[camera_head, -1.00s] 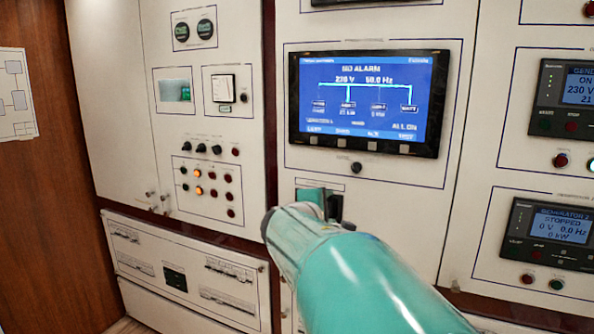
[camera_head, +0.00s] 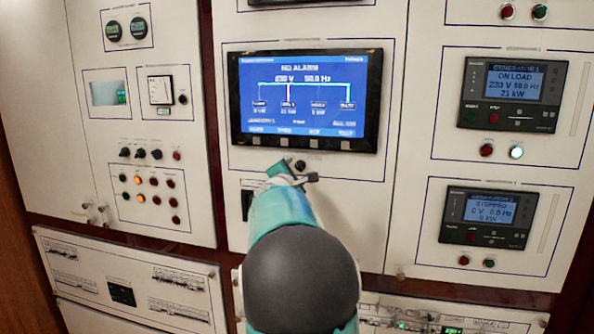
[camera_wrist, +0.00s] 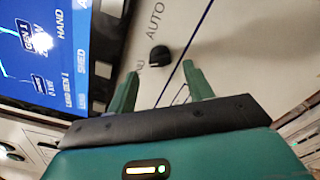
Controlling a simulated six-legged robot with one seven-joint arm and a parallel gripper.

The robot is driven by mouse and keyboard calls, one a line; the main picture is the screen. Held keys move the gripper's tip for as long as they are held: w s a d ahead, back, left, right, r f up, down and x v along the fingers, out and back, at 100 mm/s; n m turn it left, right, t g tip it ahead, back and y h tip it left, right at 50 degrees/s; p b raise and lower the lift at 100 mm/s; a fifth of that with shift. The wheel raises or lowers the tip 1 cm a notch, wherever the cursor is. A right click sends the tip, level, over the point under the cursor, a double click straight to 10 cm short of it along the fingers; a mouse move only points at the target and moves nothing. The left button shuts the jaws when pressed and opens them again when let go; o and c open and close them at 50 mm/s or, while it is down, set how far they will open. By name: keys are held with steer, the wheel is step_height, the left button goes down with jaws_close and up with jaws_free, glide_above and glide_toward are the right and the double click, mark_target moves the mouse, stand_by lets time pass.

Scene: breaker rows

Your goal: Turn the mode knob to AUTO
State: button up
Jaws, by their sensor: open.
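The mode knob is a small black knob (camera_wrist: 158,56) on the pale panel, with the word AUTO printed beside it and another label, partly cut off, on its other side. In the head view the knob (camera_head: 300,165) sits just below the large blue screen. My gripper (camera_wrist: 161,70) is open, with its two green fingers apart and the knob between and just beyond their tips. In the head view my gripper (camera_head: 290,175) is at the knob's lower left. I cannot tell whether a finger touches the knob.
The large screen (camera_head: 305,95) is close above my gripper and reads NO ALARM. Two generator controllers (camera_head: 512,94) (camera_head: 487,217) are to the right. Small knobs and lamps (camera_head: 147,185) are on the left panel. The panel right of the knob is bare.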

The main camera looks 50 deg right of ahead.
mark_target(298, 168)
steer(key=shift+x, duration=1.85)
steer(key=shift+c, duration=0.2)
steer(key=c, duration=0.9)
